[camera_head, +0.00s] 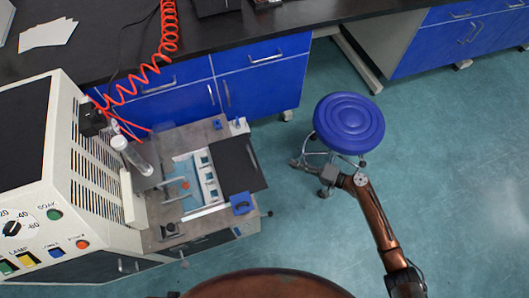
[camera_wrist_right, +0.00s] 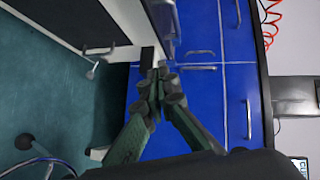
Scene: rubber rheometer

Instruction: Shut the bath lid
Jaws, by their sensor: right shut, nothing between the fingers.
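The bath (camera_head: 188,204) is an opening with pale blue inside and a white slotted strip, set in the grey top of the machine. The bath lid (camera_head: 241,165) is a dark flat panel standing open, extending to the right of the opening and leaving the bath uncovered. My right gripper (camera_head: 296,163) is right of the lid, apart from it, above the floor near the stool. In the right wrist view, its fingers (camera_wrist_right: 157,84) are together with nothing between them. My left gripper is not in view.
A blue round stool (camera_head: 349,124) stands close to my right arm. Blue cupboards (camera_head: 262,80) lie behind. A red coiled hose (camera_head: 168,30) hangs over the bench. Floor at right is clear.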

